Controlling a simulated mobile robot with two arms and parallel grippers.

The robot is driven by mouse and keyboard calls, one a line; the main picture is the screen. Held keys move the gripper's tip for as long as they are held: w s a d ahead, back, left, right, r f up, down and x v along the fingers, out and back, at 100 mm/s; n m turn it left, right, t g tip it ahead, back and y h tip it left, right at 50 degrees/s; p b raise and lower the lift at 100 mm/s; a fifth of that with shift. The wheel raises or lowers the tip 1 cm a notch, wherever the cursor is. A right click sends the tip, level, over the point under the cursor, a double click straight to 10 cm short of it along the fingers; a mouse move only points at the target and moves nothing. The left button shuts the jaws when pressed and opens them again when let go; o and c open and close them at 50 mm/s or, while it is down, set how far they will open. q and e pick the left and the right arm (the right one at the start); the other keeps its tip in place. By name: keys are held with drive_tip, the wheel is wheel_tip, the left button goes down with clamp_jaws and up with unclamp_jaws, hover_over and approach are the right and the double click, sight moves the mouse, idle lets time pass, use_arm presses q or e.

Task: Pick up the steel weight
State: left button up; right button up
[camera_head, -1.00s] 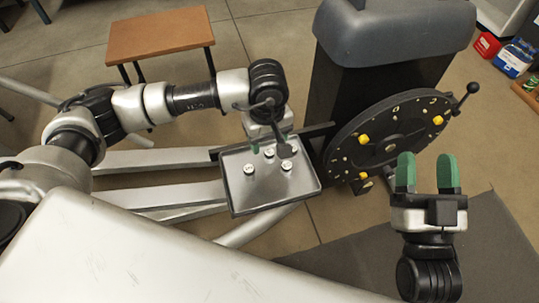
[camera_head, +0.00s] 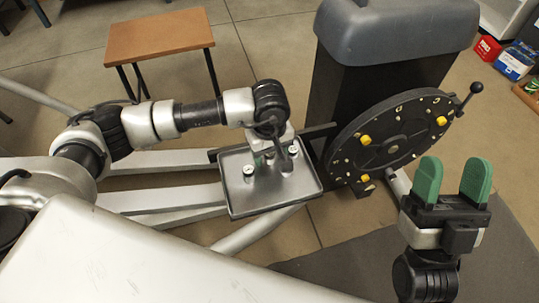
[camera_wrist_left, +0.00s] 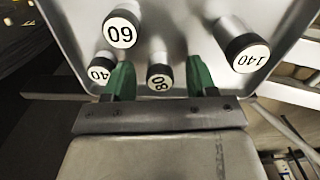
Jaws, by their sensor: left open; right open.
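My left gripper (camera_head: 267,157) is open and points down over the metal tray (camera_head: 240,198). In the left wrist view, the steel weight marked 80 (camera_wrist_left: 159,77) stands between its two green fingers, with gaps on both sides. A weight marked 40 (camera_wrist_left: 101,69) is just outside the left finger. The weights marked 60 (camera_wrist_left: 121,29) and 140 (camera_wrist_left: 246,54) stand farther off. In the head view, the left gripper hides part of the group. My right gripper (camera_head: 456,178) is open and empty, pointing up in front of the disc.
The round black disc (camera_head: 405,125) with yellow knobs and a handle stands right of the tray, attached to a dark machine (camera_head: 385,75). A brown stool (camera_head: 160,35) is at the back left. The tray has a raised rim; its front part is bare.

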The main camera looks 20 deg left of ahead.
use_arm(q)
clamp_jaws()
